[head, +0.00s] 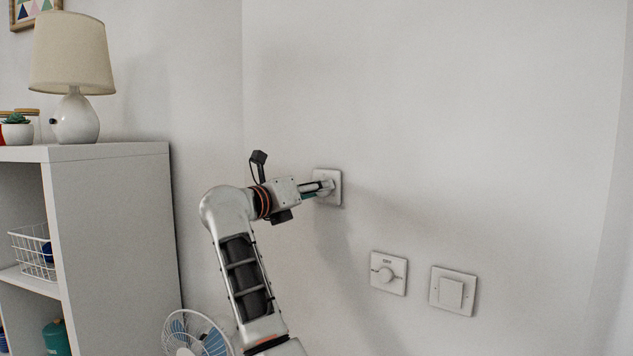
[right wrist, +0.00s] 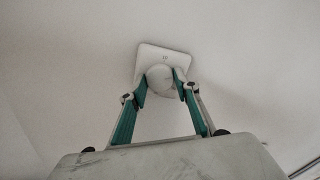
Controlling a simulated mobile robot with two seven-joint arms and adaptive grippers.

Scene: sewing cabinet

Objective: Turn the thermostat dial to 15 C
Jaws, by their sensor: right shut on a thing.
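The thermostat is a white square plate (head: 335,190) on the wall with a round white dial (head: 326,187). In the right wrist view the plate (right wrist: 150,54) shows a small mark above the dial (right wrist: 160,78). My right gripper (head: 322,188) reaches the dial from the left in the head view. Its two green-lined fingers (right wrist: 160,92) are shut on the dial, one on each side. The dial's setting is too small to read. My left gripper is not in view.
A white shelf unit (head: 115,230) with a lamp (head: 74,80) stands at the left. A fan (head: 192,338) is below my arm.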

